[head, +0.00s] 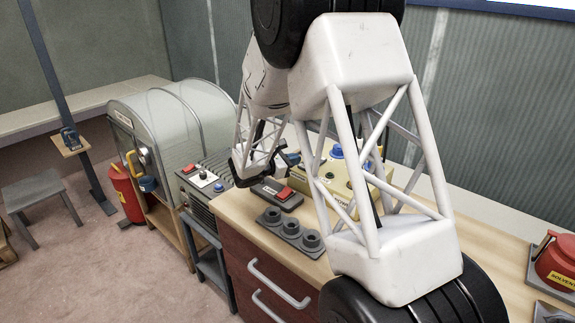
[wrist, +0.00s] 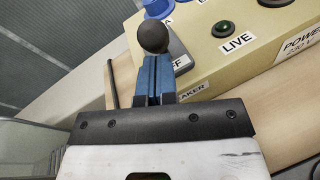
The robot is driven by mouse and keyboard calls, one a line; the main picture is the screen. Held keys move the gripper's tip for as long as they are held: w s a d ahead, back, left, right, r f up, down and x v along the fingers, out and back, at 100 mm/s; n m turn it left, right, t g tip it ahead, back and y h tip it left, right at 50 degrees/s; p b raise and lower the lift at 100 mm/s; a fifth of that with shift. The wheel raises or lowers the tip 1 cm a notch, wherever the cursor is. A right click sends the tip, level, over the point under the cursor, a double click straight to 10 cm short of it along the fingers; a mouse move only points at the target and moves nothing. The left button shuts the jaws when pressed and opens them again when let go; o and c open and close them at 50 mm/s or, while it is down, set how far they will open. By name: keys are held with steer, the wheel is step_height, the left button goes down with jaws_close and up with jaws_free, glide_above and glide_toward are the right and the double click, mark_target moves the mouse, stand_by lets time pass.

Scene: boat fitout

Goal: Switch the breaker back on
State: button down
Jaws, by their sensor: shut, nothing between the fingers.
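The yellow power box (wrist: 262,55) carries a LIVE lamp (wrist: 223,29), dark green, and the breaker with a grey plate (wrist: 178,56) whose visible lettering ends in "FF". The breaker's lever has a black ball knob (wrist: 152,35). My gripper (wrist: 154,62) has blue fingers, shut and empty, with their tips at the knob in the wrist view. I cannot tell whether they touch it. The fingers hide the lever below the knob and part of the BREAKER label. In the head view the yellow box (head: 325,190) stands on the bench, partly hidden behind my arm.
A dark block with a red switch (head: 284,193) and a grey rack of cups (head: 291,231) lie on the wooden bench before the box. A grey unit with a red button (head: 189,168) stands left. A red solvent can (head: 560,262) is at the right. The corrugated wall is behind.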

steer(key=shift+w+d+r, duration=0.1)
steer(key=shift+d+r, duration=0.1)
stand_by(0.5)
steer(key=w+d+r+g+y, duration=0.1)
steer(key=y, duration=0.1)
steer(key=w+d+r+n+g+y, duration=0.1)
steer(key=r, duration=0.1)
steer(key=shift+d+g+y, duration=0.1)
steer(key=shift+g+y, duration=0.3)
steer(key=shift+w+d+r+y, duration=0.25)
steer(key=shift+w+d+y, duration=0.15)
steer(key=shift+w, duration=0.05)
steer(key=shift+w+d+r+g, duration=0.4)
steer(key=shift+w+d, duration=0.3)
steer(key=shift+w+d+y, duration=0.2)
steer(key=shift+d+y, duration=0.05)
steer(key=shift+y, duration=0.05)
steer(key=shift+w+d+r+n+g+y, duration=0.1)
steer(key=shift+w+d+n+g+y, duration=0.15)
steer(key=shift+g+y, duration=0.5)
steer(key=shift+s+a, duration=0.1)
